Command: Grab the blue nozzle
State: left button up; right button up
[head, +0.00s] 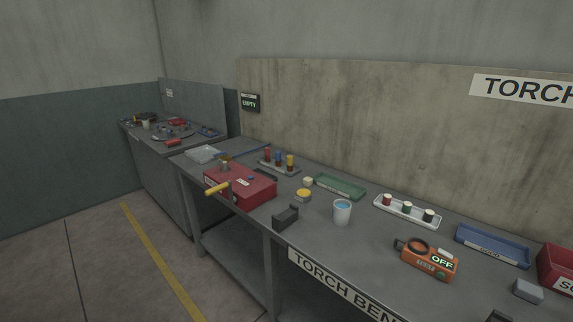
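The blue nozzle (278,157) appears to be the upright blue piece in the middle of a small light rack (264,165) toward the back of the torch bench. A red nozzle (267,155) stands to its left and a yellow nozzle (290,161) to its right. The lower ends are dark and too small to make out. Neither of my grippers is in view.
A red box (250,190) with a yellow handle (216,188) sits in front of the rack. A green tray (340,187), a white cup (342,212), a dark block (285,218) and an orange tester (428,261) stand on the bench (330,250).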

aim_at(278, 160)
jog(key=i+j+z, duration=0.15)
jog(key=j, duration=0.3)
jog(key=i+j+z, duration=0.2)
jog(key=j, duration=0.25)
jog(key=i+j+z, duration=0.15)
jog(key=j, duration=0.35)
jog(key=i+j+z, duration=0.2)
jog(key=j, duration=0.35)
jog(key=i+j+z, duration=0.15)
jog(key=j, duration=0.35)
jog(key=j+z, duration=0.15)
jog(key=j, duration=0.4)
jog(key=i, duration=0.05)
